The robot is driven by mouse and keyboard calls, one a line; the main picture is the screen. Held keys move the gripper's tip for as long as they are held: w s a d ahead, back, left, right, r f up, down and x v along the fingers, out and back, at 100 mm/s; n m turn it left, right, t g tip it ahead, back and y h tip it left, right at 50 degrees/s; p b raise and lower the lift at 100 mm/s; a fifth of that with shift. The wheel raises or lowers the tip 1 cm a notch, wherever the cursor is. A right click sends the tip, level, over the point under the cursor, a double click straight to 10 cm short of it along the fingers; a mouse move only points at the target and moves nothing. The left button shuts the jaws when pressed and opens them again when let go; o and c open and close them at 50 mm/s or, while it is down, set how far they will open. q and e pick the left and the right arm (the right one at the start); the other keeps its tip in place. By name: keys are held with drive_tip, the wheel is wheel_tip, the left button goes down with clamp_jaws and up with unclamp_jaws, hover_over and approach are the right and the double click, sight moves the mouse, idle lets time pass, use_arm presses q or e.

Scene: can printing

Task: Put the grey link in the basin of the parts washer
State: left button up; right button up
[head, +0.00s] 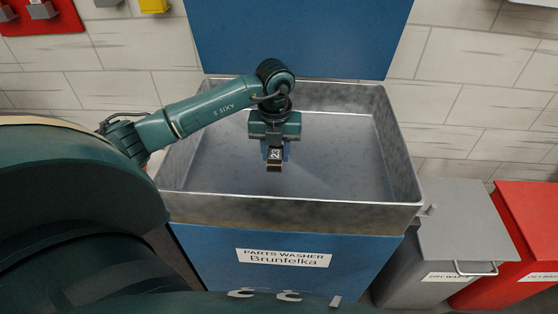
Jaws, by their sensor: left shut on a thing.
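The parts washer (283,257) is a blue cabinet with a label on its front and a raised blue lid at the back. Its grey metal basin (388,155) is open at the top and looks empty inside. The link hangs below the fingers, inside the basin's outline. I cannot tell how high it is above the basin floor. My right gripper is not in view.
A grey lidded bin (455,230) and a red bin (530,225) stand right of the washer. Red, grey and yellow items are at the top left by the tiled wall. The basin's rim stands up around the gripper, with free room on its right side.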

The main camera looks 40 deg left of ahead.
sight(276, 162)
use_arm(q)
drive_tip(key=shift+f, duration=2.15)
drive_tip(key=o, duration=0.5)
drive_tip(key=shift+f, duration=0.2)
drive_tip(key=o, duration=0.5)
drive_tip(key=shift+r, duration=0.15)
drive_tip(key=shift+w+r, duration=0.1)
drive_tip(key=shift+r, duration=0.1)
wheel_tip(276, 162, up, 10)
drive_tip(key=shift+r, duration=0.85)
